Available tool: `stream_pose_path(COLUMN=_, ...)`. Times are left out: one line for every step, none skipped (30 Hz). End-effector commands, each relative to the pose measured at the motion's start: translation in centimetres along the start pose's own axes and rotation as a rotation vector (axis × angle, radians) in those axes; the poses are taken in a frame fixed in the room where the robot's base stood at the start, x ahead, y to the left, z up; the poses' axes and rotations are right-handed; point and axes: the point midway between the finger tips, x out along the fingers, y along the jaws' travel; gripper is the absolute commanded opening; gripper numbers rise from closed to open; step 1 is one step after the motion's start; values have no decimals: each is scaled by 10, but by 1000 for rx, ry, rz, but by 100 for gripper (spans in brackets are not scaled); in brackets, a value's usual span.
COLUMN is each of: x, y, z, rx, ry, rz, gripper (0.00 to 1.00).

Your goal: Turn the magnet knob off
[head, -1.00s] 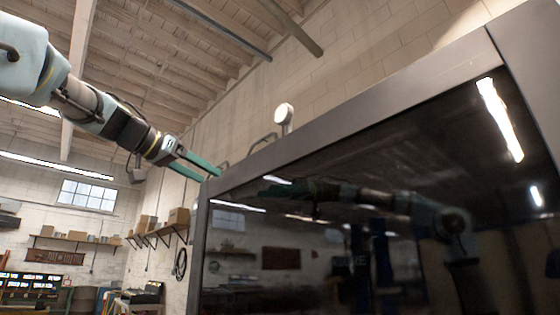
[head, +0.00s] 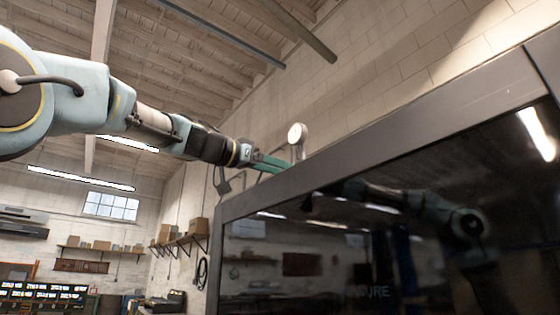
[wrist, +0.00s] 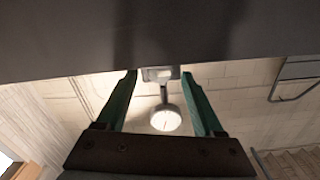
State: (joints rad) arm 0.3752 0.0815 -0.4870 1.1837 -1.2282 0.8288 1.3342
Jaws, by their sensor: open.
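A round white-faced dial gauge (head: 297,133) stands on a short stem above the top edge of the dark machine frame. In the wrist view the gauge (wrist: 165,119) appears upside down, its stem joined to a small pale base (wrist: 158,73) against the frame. My gripper (head: 284,166) reaches in from the left with green fingers near the gauge's foot. In the wrist view my gripper (wrist: 159,76) is open, one finger on each side of the base, with small gaps visible. I cannot make out the magnet knob separately.
The large machine frame (head: 380,140) with its glossy dark panel (head: 400,220) fills the lower right and reflects my arm. A dark bent handle (wrist: 285,75) lies to the right in the wrist view. Shelves with boxes (head: 195,230) are far behind.

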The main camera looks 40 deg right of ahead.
Motion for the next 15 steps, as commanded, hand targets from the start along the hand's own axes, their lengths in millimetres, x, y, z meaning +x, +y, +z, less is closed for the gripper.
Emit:
stream_pose_path(x=4, y=0, z=-1, rx=-1, ry=0, rz=2, gripper=69)
stream_pose_path(x=5, y=0, z=-1, rx=-1, ry=0, rz=2, gripper=69)
stream_pose_path(x=6, y=0, z=0, rx=-1, ry=0, rz=1, gripper=69)
stream_pose_path(x=6, y=0, z=0, rx=-1, ry=0, rz=0, gripper=69)
stream_pose_path(x=7, y=0, z=0, rx=0, ry=0, rz=0, gripper=69)
stream_pose_path(x=7, y=0, z=1, rx=0, ry=0, rz=0, gripper=69)
stream_pose_path(x=7, y=0, z=1, rx=0, ry=0, rz=0, gripper=69)
stream_pose_path(x=7, y=0, z=1, rx=0, ry=0, rz=0, gripper=69)
stream_pose_path(x=7, y=0, z=1, rx=0, ry=0, rz=-1, gripper=69)
stream_pose_path(x=7, y=0, z=1, rx=0, ry=0, rz=0, gripper=69)
stream_pose_path(x=7, y=0, z=1, rx=0, ry=0, rz=0, gripper=69)
stream_pose_path(x=7, y=0, z=1, rx=0, ry=0, rz=-1, gripper=66)
stream_pose_path(x=7, y=0, z=1, rx=0, ry=0, rz=-1, gripper=62)
stream_pose_path(x=6, y=0, z=1, rx=0, ry=0, rz=-1, gripper=59)
stream_pose_path(x=6, y=0, z=1, rx=0, ry=0, rz=-1, gripper=55)
